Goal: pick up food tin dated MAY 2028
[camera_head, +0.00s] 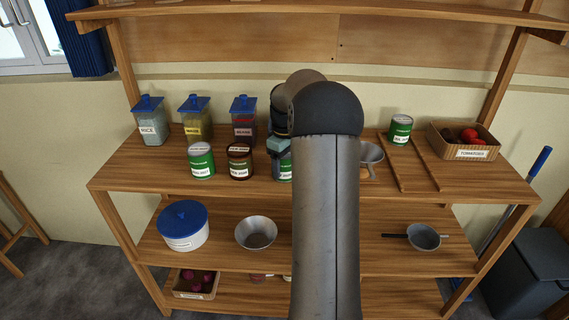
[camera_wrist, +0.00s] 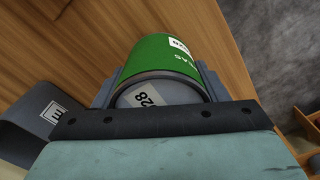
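A green tin (camera_wrist: 172,60) is between the fingers of my gripper (camera_wrist: 162,88) in the wrist view. Its grey lid carries a white label ending in "28"; the rest of the date is hidden. The fingers lie close along both sides, but I cannot tell whether they press on it. In the head view this green tin (camera_head: 284,168) stands on the top shelf board, partly hidden by my arm. A green tin (camera_head: 201,161) and a brown tin (camera_head: 239,162) stand to its left. Another green tin (camera_head: 400,130) stands farther right. Their date labels are too small to read surely.
Blue-lidded jars, including the rice jar (camera_head: 149,122), stand behind the tins. A tomato crate (camera_head: 463,153), wooden strips (camera_head: 391,164) and a metal scoop (camera_head: 371,153) are at right. A blue-lidded pot (camera_head: 183,228) and a bowl (camera_head: 256,234) stand below. The board's front left is clear.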

